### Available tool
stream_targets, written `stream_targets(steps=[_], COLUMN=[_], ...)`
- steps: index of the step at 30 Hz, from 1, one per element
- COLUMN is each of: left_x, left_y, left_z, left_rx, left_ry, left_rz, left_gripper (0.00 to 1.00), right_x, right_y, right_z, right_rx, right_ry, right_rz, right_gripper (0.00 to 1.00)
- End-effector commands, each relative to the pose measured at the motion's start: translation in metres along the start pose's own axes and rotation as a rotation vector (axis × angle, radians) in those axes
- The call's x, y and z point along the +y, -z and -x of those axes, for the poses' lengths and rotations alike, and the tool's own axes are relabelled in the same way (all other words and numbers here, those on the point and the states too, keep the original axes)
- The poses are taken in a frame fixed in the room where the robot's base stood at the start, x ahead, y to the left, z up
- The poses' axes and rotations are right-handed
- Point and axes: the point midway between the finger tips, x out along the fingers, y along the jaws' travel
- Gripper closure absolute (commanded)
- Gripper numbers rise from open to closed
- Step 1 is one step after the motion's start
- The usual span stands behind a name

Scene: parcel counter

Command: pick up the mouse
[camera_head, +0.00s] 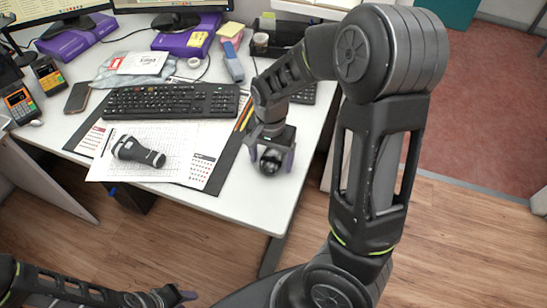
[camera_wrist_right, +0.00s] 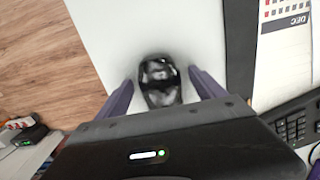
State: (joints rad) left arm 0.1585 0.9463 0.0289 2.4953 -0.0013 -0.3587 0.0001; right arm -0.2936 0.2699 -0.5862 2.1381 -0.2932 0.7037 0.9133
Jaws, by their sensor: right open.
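The mouse (camera_head: 270,161) is a glossy black rounded object near the right front edge of the white desk. In the right wrist view the mouse (camera_wrist_right: 160,82) sits between my two purple fingers. My right gripper (camera_head: 271,157) is open over it, pointing down, with one finger on each side. Gaps show between the mouse and the fingers in the wrist view. The gripper body hides part of the mouse in both views. My left gripper (camera_head: 186,295) is low at the bottom left, away from the desk; its opening does not show clearly.
A black keyboard (camera_head: 170,101) lies behind a calendar sheet (camera_head: 203,168) and dark desk pad, left of my right gripper. A blue stapler-like object (camera_head: 233,66) is farther back. Desk around the mouse is clear.

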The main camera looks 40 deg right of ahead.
Motion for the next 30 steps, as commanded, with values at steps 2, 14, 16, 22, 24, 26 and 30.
stream_targets(steps=[2,14,16,22,24,26,30], left_x=[0.0001,0.0001,0.0001,0.0001,0.0001,0.0001,0.0001], left_y=[0.0000,0.0000,0.0000,0.0000,0.0000,0.0000,0.0000], left_z=[0.0003,0.0002,0.0002,0.0002,0.0002,0.0002,0.0002], left_rx=[0.000,0.000,0.000,0.000,0.000,0.000,0.000], left_ry=[0.000,0.000,0.000,0.000,0.000,0.000,0.000], left_rz=[0.000,0.000,0.000,0.000,0.000,0.000,0.000], left_gripper=[0.64,0.64,0.64,0.64,0.64,0.64,0.64], right_x=[0.0000,-0.0001,-0.0001,-0.0001,-0.0001,-0.0001,0.0000], right_y=[0.0000,0.0000,0.0000,0.0000,0.0000,0.0000,0.0000], right_z=[0.0003,0.0006,0.0006,0.0006,0.0006,0.0006,0.0006], right_rx=[0.000,0.000,0.000,0.000,0.000,0.000,0.000], right_ry=[0.000,0.000,0.000,0.000,0.000,0.000,0.000], right_rz=[0.000,0.000,0.000,0.001,0.001,0.000,0.000], right_gripper=[0.21,0.21,0.22,0.38,0.44,0.49,0.60])
